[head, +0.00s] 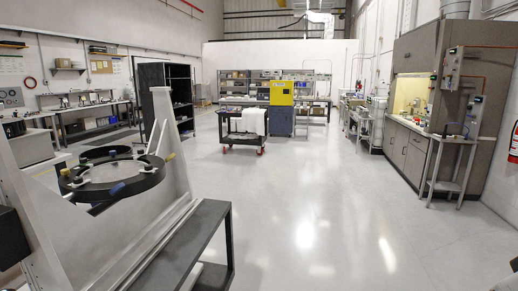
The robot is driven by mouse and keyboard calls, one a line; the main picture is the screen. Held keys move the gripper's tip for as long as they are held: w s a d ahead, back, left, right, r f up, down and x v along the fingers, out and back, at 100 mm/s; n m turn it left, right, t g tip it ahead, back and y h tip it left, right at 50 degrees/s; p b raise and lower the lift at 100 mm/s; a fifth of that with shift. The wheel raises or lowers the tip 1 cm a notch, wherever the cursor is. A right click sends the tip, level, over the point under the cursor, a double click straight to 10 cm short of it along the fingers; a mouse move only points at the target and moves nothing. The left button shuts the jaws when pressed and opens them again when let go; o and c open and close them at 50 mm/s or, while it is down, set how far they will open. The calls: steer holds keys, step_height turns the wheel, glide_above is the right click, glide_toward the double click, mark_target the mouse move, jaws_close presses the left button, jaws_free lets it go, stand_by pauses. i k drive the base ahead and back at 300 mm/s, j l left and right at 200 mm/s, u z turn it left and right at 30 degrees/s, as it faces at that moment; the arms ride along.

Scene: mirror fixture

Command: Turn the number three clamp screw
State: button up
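The mirror fixture stands at the left in the head view. Its black ring (143,184) lies roughly level around a pale round plate (98,173) and is carried by a light grey upright frame (172,140). Small clamps sit around the ring. One has a blue part (117,188) at the near side, and a yellow part (170,156) shows at the right by the frame. I see no readable numbers, so I cannot tell which clamp screw is number three. My gripper is not in view.
A dark bench (205,218) stands just right of the fixture. A black cart (238,139) with a white cloth is farther back, near a yellow-topped cabinet (282,94). A fume hood (420,60) and small stand (455,150) are at the right. The middle floor (350,210) is clear.

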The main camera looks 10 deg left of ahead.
mark_target(148, 168)
steer(key=i+u, duration=0.15)
steer(key=i, duration=0.35)
steer(key=i+l+u, duration=0.2)
steer(key=i, duration=0.3)
steer(key=i+u, duration=0.15)
steer(key=i, duration=0.35)
